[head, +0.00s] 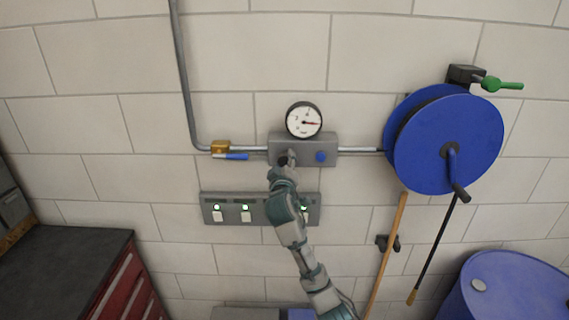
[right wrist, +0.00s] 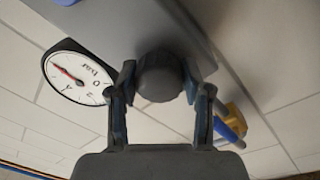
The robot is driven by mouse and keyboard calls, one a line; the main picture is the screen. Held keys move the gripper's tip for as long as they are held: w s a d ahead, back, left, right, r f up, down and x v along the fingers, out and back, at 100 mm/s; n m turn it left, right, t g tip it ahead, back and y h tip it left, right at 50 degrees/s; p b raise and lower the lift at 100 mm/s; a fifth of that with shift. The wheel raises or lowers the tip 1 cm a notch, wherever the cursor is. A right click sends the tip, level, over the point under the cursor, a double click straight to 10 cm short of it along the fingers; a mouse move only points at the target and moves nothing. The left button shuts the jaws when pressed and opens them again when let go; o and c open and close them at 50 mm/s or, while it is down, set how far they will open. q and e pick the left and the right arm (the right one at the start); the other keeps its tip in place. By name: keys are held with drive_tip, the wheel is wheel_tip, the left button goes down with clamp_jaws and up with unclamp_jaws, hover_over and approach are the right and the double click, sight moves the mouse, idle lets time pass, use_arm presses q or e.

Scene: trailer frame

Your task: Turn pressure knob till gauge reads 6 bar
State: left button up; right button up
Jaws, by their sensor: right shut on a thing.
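The round pressure gauge (head: 304,120) has a white face and a black rim, and sits on top of a grey regulator box (head: 334,139) on the wall. In the head view its red needle points right; the numbers are too small to read there. It also shows tilted in the right wrist view (right wrist: 78,76), where "bar" is legible. My right gripper (head: 286,158) is at the left part of the box front, shut on a dark grey round knob (right wrist: 158,76), with one finger on each side. My left gripper is not in view.
A blue knob (head: 320,157) is right of my gripper on the box. A brass valve with a blue lever (head: 236,156) is on the pipe to the left. A grey switch panel (head: 231,208) is below, and a blue hose reel (head: 437,145) is to the right.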

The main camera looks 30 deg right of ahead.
drive_tip(key=shift+w+f, duration=0.1)
drive_tip(key=shift+f, duration=0.35)
drive_tip(key=o, duration=0.9)
drive_tip(key=shift+o, duration=1.3)
drive_tip(key=shift+r, duration=0.2)
drive_tip(key=v, duration=1.1)
drive_tip(key=shift+s+a, duration=0.25)
drive_tip(key=shift+s, duration=0.1)
drive_tip(key=shift+f, duration=0.1)
